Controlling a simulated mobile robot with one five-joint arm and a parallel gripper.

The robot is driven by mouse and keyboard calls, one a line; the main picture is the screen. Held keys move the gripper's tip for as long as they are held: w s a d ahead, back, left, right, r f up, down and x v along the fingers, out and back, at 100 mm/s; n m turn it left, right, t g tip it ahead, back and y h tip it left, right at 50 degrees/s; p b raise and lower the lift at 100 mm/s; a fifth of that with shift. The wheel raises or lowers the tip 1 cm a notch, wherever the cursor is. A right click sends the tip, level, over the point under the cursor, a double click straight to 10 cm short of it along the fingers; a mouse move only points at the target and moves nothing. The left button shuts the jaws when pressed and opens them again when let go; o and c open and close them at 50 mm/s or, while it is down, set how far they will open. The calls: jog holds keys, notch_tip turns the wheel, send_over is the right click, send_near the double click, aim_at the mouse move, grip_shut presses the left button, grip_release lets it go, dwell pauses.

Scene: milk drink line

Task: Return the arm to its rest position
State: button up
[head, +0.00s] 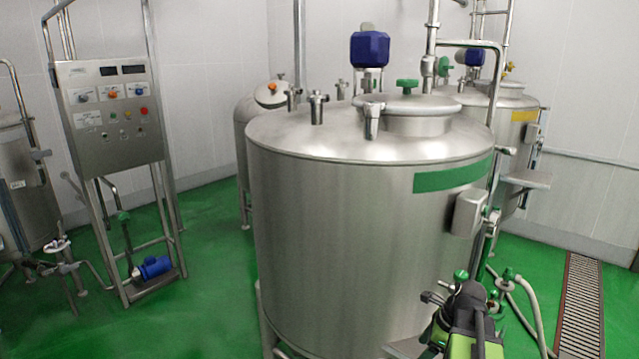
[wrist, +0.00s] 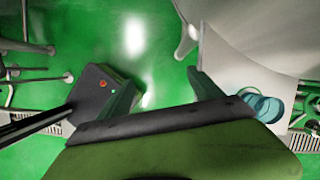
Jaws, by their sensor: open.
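My gripper (wrist: 165,85) shows in the wrist view with its two dark green fingers spread apart. Only green floor shows between the fingers, and nothing is held. In the head view, part of my green and black arm shows at the lower right, in front of the large steel tank (head: 350,230). The fingertips cannot be made out there.
A control panel (head: 110,110) on a steel frame stands at the left. A hose (head: 535,310) and a floor drain (head: 580,305) lie right of the arm. Blue-green discs (wrist: 262,105) lie right of my gripper. Green floor (head: 200,260) is open left of the tank.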

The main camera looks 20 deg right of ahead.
jog(key=w+a+f+n+g+h, duration=0.1)
jog(key=w+a+n+g+h, duration=0.1)
jog(key=a+n, duration=2.4)
jog(key=shift+a+f+g+h, duration=0.3)
jog(key=shift+a+h, duration=0.2)
jog(key=shift+a, duration=0.55)
